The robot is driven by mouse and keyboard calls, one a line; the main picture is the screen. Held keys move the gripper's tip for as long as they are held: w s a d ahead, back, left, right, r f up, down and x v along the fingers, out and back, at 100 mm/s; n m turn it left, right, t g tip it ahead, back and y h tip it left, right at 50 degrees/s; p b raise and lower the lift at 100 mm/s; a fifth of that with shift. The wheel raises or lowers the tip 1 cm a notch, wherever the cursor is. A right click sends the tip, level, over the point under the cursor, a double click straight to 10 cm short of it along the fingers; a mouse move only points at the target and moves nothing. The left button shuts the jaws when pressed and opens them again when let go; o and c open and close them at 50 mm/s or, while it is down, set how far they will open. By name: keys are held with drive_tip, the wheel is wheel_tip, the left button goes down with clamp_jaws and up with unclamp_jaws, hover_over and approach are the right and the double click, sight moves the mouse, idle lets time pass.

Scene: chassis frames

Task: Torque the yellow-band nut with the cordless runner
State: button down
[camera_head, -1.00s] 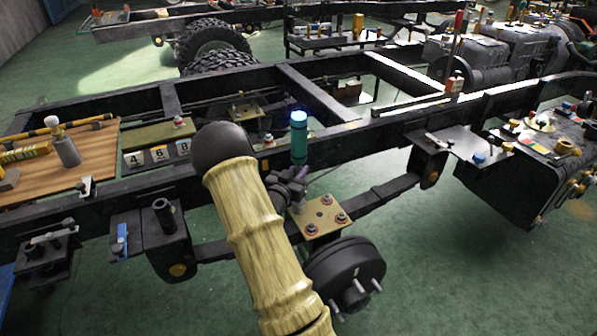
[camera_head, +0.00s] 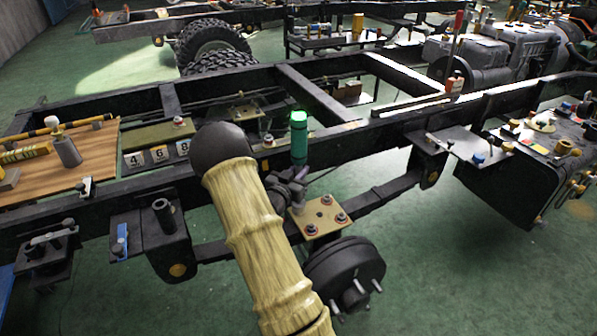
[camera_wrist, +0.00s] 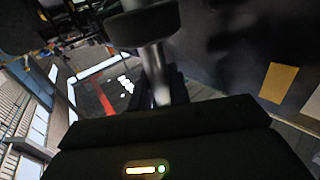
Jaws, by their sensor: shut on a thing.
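The cordless runner (camera_head: 299,145) is a teal upright cylinder with a green-lit top. My gripper (camera_head: 298,178) is shut on its lower part, over the inner edge of a tan plate (camera_head: 322,213). Several dark nuts show on this plate, among them a front one (camera_head: 312,230) and a right one (camera_head: 341,217). I cannot make out a yellow band on any of them. In the wrist view a dark body fills the middle, above a lit strip with a green dot.
A black chassis rail (camera_head: 385,128) runs just behind the runner. A brake drum (camera_head: 345,272) with studs hangs below the plate. A wooden board (camera_head: 85,160) with tools lies at left, beside number blocks (camera_head: 158,155). Green floor is open at lower right.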

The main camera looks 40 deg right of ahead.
sight(295, 152)
drive_tip(key=shift+r+p, duration=0.9)
drive_tip(key=shift+r, duration=0.7)
drive_tip(key=shift+r+p, duration=1.8)
drive_tip(key=shift+r, duration=0.7)
drive_tip(key=shift+w, duration=0.1)
